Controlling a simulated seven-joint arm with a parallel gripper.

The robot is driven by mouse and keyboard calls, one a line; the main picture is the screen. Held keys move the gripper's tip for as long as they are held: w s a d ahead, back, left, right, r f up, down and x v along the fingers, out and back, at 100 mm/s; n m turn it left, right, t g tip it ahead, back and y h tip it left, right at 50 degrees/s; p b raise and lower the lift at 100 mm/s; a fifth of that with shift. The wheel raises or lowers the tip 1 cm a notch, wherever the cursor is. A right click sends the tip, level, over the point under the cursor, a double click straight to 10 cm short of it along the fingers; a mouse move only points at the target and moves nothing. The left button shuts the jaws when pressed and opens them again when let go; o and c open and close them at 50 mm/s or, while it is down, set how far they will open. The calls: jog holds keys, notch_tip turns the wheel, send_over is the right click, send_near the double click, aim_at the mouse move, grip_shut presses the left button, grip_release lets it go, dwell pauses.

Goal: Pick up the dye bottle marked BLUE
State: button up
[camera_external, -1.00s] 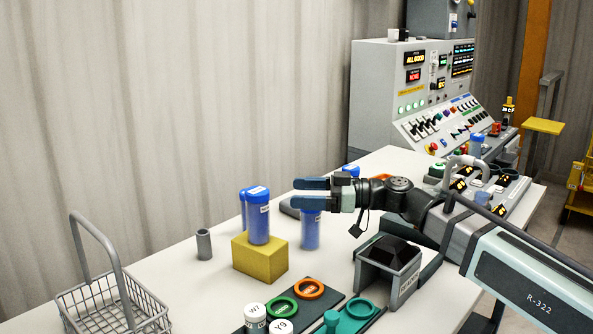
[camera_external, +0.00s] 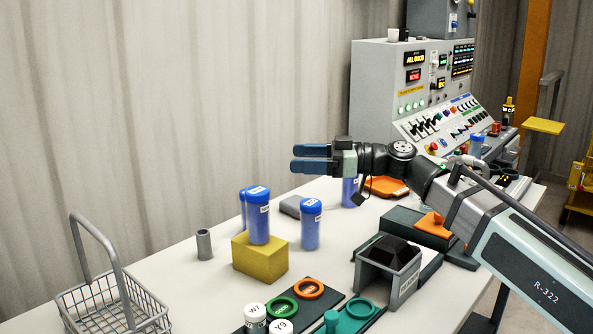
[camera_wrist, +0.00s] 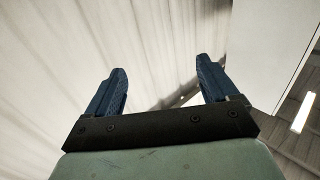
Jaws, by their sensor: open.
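Several blue bottles with white labels stand on the white table; their label words are too small to read, so I cannot tell which is marked BLUE. One bottle (camera_external: 258,222) stands upright on a yellow block. Another bottle (camera_external: 242,212) is partly hidden behind it. A third bottle (camera_external: 311,228) stands on the table right of the block. A further bottle (camera_external: 349,192) stands farther back, below my wrist. My gripper (camera_external: 296,158) is open and empty, raised above the table and pointing left. Its two blue fingers (camera_wrist: 160,92) are spread apart in the wrist view, with no bottle between them.
The yellow block (camera_external: 262,262) and a grey tube (camera_external: 204,244) are on the table. A wire basket (camera_external: 75,305) is at the front left. A grey housing (camera_external: 403,285) stands beneath my arm. A control cabinet (camera_external: 372,120) is at the back.

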notch_tip(320, 180, up, 3)
notch_tip(320, 180, up, 4)
jog(key=n+t+h, duration=0.8)
jog(key=n+t, duration=0.8)
jog(key=n, duration=0.3)
send_over(350, 186)
jog(key=r+v, duration=0.1)
jog(key=v, duration=0.3)
notch_tip(350, 186, down, 25)
jog(key=w+n+g+h, duration=0.2)
jog(key=n, duration=0.4)
jog(key=shift+d+r+x, duration=0.15)
jog(key=shift+x, duration=0.9)
jog(key=shift+d+r+x, duration=0.1)
jog(key=shift+r+x, duration=0.05)
jog(key=shift+x, duration=0.95)
